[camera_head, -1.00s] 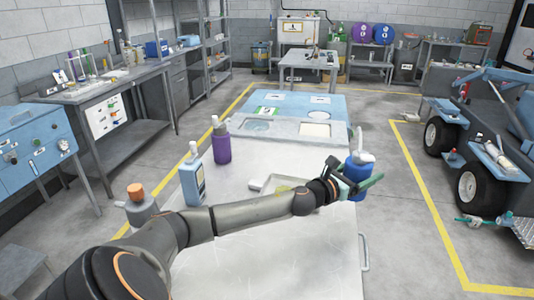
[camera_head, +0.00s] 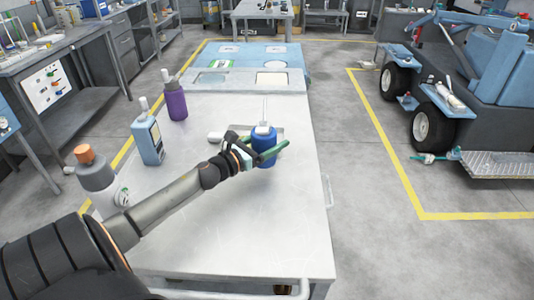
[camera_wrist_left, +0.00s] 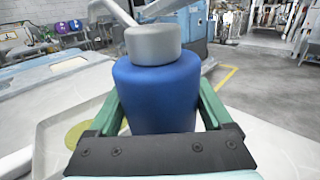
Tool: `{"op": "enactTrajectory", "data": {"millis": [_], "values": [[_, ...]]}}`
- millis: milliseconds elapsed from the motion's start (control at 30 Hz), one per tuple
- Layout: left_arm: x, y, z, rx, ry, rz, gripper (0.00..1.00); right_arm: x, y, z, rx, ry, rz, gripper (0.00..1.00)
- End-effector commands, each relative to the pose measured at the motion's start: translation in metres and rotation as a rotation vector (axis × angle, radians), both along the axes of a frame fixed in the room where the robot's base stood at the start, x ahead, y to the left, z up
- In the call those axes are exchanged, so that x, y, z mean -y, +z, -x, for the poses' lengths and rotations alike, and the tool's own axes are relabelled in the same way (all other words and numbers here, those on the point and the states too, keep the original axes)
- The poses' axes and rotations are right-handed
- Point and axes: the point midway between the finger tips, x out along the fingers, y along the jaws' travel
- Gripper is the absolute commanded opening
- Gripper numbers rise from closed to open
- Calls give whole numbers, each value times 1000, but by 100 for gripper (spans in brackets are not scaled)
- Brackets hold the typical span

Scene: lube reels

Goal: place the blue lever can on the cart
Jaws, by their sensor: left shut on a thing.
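The blue lever can (camera_head: 264,146) is upright, with a grey-white top and a thin spout, over the right part of the cart's metal top (camera_head: 225,220). My left gripper (camera_head: 270,148) comes in from the left, its green fingers shut around the can's sides. In the left wrist view the can (camera_wrist_left: 155,95) stands between both fingers (camera_wrist_left: 158,108). My right gripper is not in view.
A shallow tray (camera_head: 217,136) lies around and behind the can. A purple bottle (camera_head: 176,103), a blue bottle (camera_head: 147,138) and a grey orange-capped bottle (camera_head: 97,180) stand along the cart's left side. The front right of the top is clear. A blue vehicle (camera_head: 470,90) stands to the right.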

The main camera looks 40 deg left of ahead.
Motion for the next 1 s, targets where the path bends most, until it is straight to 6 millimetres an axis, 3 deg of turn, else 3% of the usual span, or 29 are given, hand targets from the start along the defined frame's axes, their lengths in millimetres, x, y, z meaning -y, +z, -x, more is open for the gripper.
{"op": "enactTrajectory", "data": {"millis": [367, 767, 800, 900, 1000], "values": [[-7, -38, 7, 3, 1, 2, 0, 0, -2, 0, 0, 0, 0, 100], [-7, -45, 7, 3, -1, -1, 0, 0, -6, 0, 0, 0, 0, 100], [-7, -45, 8, 0, 0, -1, 87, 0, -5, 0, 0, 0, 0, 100], [-7, -45, 8, 0, 0, 0, 98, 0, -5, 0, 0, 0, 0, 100], [-7, -45, 8, 0, 0, 0, 100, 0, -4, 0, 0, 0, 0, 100]]}}
